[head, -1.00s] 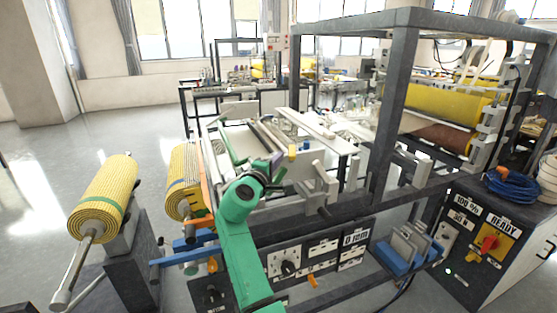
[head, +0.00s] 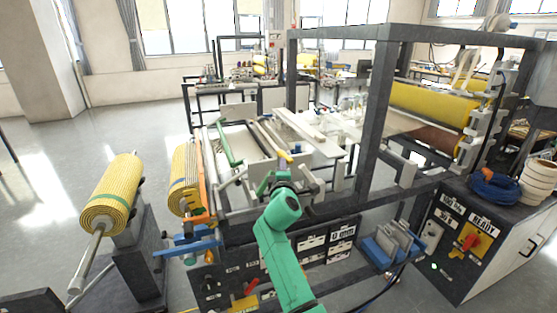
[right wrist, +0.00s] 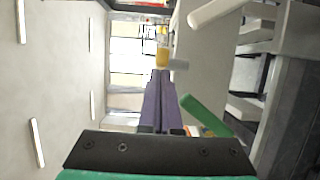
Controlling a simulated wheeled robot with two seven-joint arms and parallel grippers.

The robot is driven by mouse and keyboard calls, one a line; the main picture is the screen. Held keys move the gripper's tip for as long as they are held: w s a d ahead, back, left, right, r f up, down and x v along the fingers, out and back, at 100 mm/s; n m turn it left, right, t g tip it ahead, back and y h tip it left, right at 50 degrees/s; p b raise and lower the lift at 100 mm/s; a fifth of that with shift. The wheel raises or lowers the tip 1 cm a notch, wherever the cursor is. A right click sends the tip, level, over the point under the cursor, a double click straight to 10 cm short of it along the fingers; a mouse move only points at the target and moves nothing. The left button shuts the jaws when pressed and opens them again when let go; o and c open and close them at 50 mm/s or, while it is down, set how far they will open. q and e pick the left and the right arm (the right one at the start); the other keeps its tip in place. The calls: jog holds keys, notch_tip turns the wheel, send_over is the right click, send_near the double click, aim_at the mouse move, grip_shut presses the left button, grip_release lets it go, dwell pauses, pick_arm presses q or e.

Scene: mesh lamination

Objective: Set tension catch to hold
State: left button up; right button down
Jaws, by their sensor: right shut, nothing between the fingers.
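I cannot pick out the tension catch for certain. A yellow-tipped part (head: 289,158) stands on the machine just beyond my right arm; a yellow cap (right wrist: 162,57) on a pale rod shows just ahead of the fingertips in the right wrist view. My right gripper (right wrist: 160,76) has its purple fingers shut together and empty; in the head view its fingers are hidden behind the green wrist. A green bar (head: 228,146) lies on the machine's left part. A red lever (head: 251,287) sits on a yellow plate low on the front panel. My left gripper is out of view.
Yellow mesh rolls (head: 112,197) stand at the left. A dark frame post (head: 377,110) rises right of my arm. A blue tray (head: 395,247) with grey plates and a control cabinet (head: 465,245) marked READY stand at the right. The floor at far left is clear.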

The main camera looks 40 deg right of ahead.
aim_at(293, 161)
jog(key=shift+s+d+f, duration=0.1)
jog(key=shift+s+d, duration=0.15)
jog(key=shift+d, duration=0.4)
jog(key=shift+s+d, duration=0.25)
jog(key=shift+d, duration=0.5)
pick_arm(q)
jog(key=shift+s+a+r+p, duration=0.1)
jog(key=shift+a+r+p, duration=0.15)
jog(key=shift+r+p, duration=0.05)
pick_arm(e)
jog(key=shift+s, duration=0.1)
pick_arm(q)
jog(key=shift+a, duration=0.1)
pick_arm(e)
jog(key=shift+d+r, duration=0.2)
jog(key=shift+r, duration=0.15)
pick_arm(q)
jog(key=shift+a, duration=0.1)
